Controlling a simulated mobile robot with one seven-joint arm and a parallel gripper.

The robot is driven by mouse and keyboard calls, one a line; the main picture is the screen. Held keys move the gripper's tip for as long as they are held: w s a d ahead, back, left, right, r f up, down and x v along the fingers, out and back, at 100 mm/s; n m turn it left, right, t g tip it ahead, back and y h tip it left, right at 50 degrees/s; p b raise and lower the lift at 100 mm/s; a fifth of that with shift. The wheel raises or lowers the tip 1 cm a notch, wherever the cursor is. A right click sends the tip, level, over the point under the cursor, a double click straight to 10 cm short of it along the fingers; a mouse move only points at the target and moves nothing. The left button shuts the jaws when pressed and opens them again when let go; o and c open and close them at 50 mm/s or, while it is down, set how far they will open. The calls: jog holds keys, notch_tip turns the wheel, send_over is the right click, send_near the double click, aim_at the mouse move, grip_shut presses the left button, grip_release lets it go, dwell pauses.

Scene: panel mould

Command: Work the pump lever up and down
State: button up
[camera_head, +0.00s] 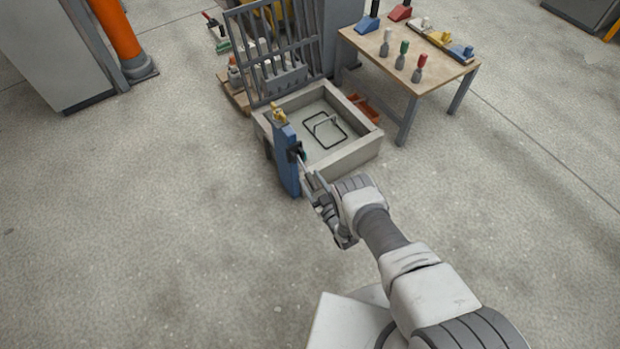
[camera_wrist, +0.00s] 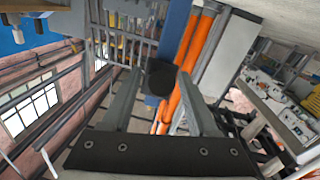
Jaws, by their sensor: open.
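A blue upright pump post (camera_head: 287,160) stands at the near left corner of the mould frame, with a yellow part on its top. A dark lever end (camera_head: 297,151) sticks out from the post toward my gripper (camera_head: 308,175). In the wrist view the blue post (camera_wrist: 175,28) rises behind my gripper (camera_wrist: 160,75). A black rounded lever end (camera_wrist: 160,79) shows between the two fingertips there. My fingers are apart on either side of it; I cannot tell whether they touch it. The rest of the lever is hidden behind this end.
A pale mould box (camera_head: 345,158) with a dark wire loop inside stands just beyond the post, a grey barred panel (camera_head: 275,55) behind it. A wooden table (camera_head: 440,75) with tools stands at right. Open concrete floor surrounds my arm.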

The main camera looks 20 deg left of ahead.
grip_shut()
dwell(1.4)
